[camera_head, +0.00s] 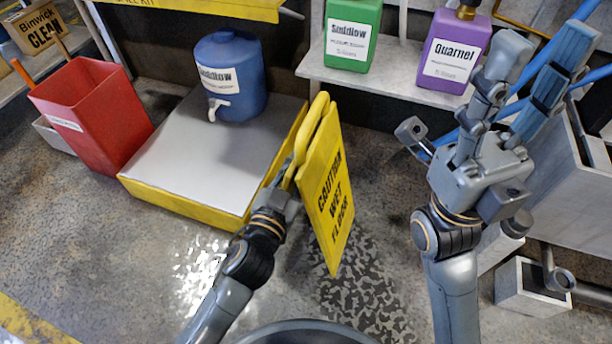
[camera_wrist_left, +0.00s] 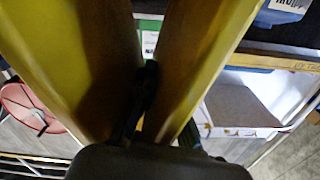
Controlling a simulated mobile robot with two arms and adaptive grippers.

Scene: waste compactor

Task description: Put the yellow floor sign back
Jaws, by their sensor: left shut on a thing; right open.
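The yellow floor sign (camera_head: 328,190), lettered "CAUTION WET FLOOR", is upright and slightly tilted in the middle of the head view, its panels close together. My left gripper (camera_head: 284,180) is shut on the sign's left side; the sign's far panel edge and the fingertips are partly hidden. In the left wrist view the sign's two yellow panels (camera_wrist_left: 205,50) spread upward on both sides of the dark fingers (camera_wrist_left: 148,95). My right gripper (camera_head: 458,122) is open and empty, to the right of the sign, with its fingers spread.
A low grey platform with yellow sides (camera_head: 190,150) stands left of the sign and bears a blue jug (camera_head: 232,85). A red bin (camera_head: 95,115) is further left. Green (camera_head: 352,40) and purple (camera_head: 452,55) containers stand on a shelf. Wet-looking floor (camera_head: 365,300) lies in front.

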